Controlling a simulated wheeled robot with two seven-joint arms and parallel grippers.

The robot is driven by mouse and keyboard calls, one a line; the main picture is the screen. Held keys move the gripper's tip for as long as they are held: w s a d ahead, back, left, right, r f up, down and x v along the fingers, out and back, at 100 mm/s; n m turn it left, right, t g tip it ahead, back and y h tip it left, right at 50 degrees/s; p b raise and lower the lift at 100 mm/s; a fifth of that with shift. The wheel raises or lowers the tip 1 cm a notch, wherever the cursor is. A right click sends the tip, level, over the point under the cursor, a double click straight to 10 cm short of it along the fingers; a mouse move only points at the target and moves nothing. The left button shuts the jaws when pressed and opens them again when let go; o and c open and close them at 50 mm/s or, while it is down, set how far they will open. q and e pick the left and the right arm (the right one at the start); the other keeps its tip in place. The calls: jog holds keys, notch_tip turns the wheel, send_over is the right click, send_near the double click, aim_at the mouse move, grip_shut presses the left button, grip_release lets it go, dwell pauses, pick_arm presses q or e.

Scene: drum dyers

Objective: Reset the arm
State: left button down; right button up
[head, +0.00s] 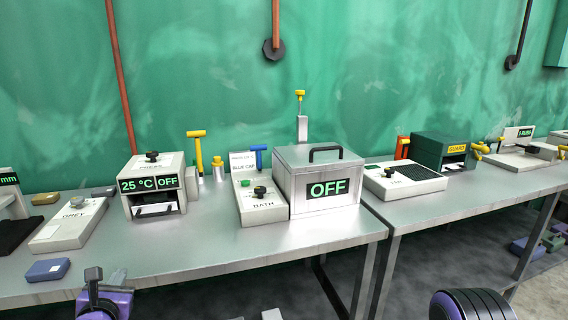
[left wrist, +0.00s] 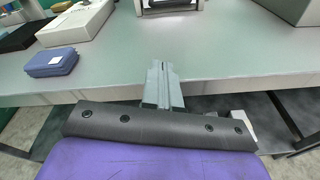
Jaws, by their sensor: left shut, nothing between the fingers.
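My left gripper (head: 118,277) is in front of the near edge of the left table (head: 240,250), at the bottom left of the head view. In the left wrist view my left gripper (left wrist: 160,72) has its two grey fingers together with nothing between them. The fingers overlap the table edge in that picture. A purple and black part of my right arm shows at the bottom right of the head view; its gripper fingers do not show.
Behind are a grey device (head: 68,225), a press (head: 153,185), a bath box (head: 320,180) reading OFF, and a right table (head: 450,202). The table front between blue box and bath is clear.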

pick_arm(q)
jog(key=s+d+f+m+g+h, duration=0.1)
jog(key=s+d+f+m+g, duration=0.3)
jog(key=f+m, duration=0.5)
jog(key=s+d+f+m+g+h, duration=0.15)
jog(key=s+d+f+m, duration=0.25)
jog(key=s+f+m, duration=0.45)
jog(key=s+f+m+g, duration=0.3)
jog(key=s+f+m, duration=0.3)
jog(key=s, duration=0.4)
jog(key=s+f+m+g+y, duration=0.1)
jog(key=s+f+m+g, duration=0.2)
jog(key=s+f+m, duration=0.3)
jog(key=s+f, duration=0.3)
jog(key=s, duration=0.2)
jog(key=shift+s+a+f+g, duration=0.2)
jog(key=shift+s+a+g, duration=0.05)
jog(key=shift+s+g, duration=0.1)
